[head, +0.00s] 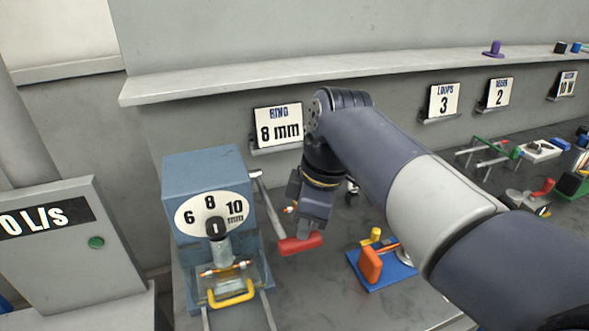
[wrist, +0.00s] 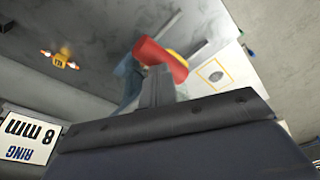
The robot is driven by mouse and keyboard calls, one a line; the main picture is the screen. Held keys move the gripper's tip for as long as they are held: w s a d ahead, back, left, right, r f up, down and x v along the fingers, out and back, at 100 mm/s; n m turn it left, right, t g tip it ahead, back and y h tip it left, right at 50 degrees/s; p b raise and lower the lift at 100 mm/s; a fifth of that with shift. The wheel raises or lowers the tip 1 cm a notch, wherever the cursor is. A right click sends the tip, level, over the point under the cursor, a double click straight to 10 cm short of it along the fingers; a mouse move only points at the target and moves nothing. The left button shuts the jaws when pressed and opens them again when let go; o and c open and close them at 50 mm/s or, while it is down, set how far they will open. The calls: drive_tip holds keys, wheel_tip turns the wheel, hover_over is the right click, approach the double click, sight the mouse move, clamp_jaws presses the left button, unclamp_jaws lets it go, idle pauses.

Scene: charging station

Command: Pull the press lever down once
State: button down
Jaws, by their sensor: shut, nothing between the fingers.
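The press (head: 205,172) is a blue box at left centre with a dial marked 6, 8 and 10 mm. Its dark knob (head: 215,229) has its white mark toward the 8. The press lever (head: 268,208) is a grey rod on the press's right side, slanting down to a red grip (head: 298,245). My gripper (head: 310,231) is shut and empty, with its fingertips at the red grip, seemingly above it. The red grip (wrist: 160,58) also shows at the fingertips in the wrist view (wrist: 157,88). I cannot tell whether they touch.
A yellow handle (head: 231,294) is at the press's front. A blue plate (head: 384,280) with an orange piece (head: 370,264) lies to the right. A "RING 8 mm" sign (head: 278,127) stands behind. A grey "0 L/s" cabinet (head: 85,260) is at left.

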drive_tip(key=shift+w+f+b, duration=0.1)
drive_tip(key=shift+f+b, duration=0.75)
drive_tip(key=shift+f, duration=0.45)
drive_tip(key=shift+w+f+b, duration=0.15)
drive_tip(key=shift+f+b, duration=0.55)
drive_tip(key=shift+f, duration=0.3)
drive_tip(key=shift+r, duration=0.1)
